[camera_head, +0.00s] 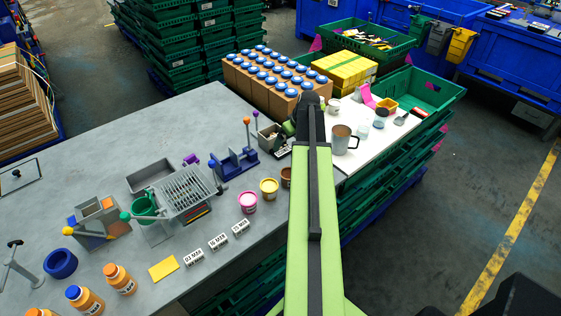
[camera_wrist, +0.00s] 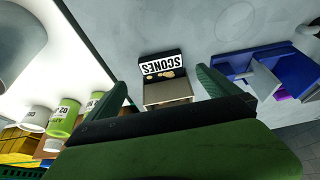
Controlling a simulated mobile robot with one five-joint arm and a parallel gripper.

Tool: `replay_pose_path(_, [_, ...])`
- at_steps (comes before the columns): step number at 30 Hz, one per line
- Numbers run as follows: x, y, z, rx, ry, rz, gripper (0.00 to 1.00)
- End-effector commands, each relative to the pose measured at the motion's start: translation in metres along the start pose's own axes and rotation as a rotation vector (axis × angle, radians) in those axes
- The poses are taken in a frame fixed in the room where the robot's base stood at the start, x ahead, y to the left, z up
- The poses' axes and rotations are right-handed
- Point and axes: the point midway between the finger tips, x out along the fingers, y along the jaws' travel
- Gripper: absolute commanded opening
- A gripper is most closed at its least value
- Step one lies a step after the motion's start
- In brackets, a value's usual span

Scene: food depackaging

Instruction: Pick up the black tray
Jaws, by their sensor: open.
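A small black tray (camera_wrist: 160,59) with a white SCONES label and a few beige pieces shows upside down in the wrist view. A grey box-like part (camera_wrist: 168,92) adjoins its lower edge. In the head view the tray (camera_head: 283,152) lies on the grey table just left of my arm, small and partly unclear. My gripper (camera_wrist: 160,80) is open, its two green fingers on either side of the tray's line in the wrist view, with the tray beyond the tips. I see no contact. In the head view the gripper (camera_head: 290,128) is partly hidden by my arm.
A blue fixture (camera_head: 235,160) with upright handles stands left of the tray. A white board (camera_head: 365,155) with a metal mug (camera_head: 342,139) lies to the right. Brown cartons with blue-lidded jars (camera_head: 262,85) stand behind. Bare table (camera_head: 190,120) lies at the back left.

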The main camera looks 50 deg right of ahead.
Motion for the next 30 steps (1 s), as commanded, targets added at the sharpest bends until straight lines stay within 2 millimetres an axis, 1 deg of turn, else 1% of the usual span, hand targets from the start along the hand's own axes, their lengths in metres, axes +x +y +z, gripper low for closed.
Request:
replay_pose_path(1, [0.017,0.001,0.002,0.0,0.0,0.0,1.0])
replay_pose_path(3, [0.02,0.0,0.001,0.001,0.0,0.0,1.0])
replay_pose_path(8, [0.02,0.0,0.0,0.001,0.0,0.0,1.0])
replay_pose_path(11, [0.032,-0.001,0.0,0.0,0.0,0.0,1.0])
replay_pose_path(15, [0.059,-0.004,-0.002,-0.002,0.0,0.0,1.0])
replay_pose_path(18, [0.071,-0.003,-0.002,-0.001,0.0,0.0,1.0])
replay_pose_path(25, [0.069,-0.004,-0.004,0.0,0.0,0.0,1.0])
replay_pose_path(26, [0.069,-0.004,-0.004,0.0,0.0,0.0,0.97])
replay_pose_path(30, [0.069,-0.004,-0.004,-0.001,0.0,0.0,0.79])
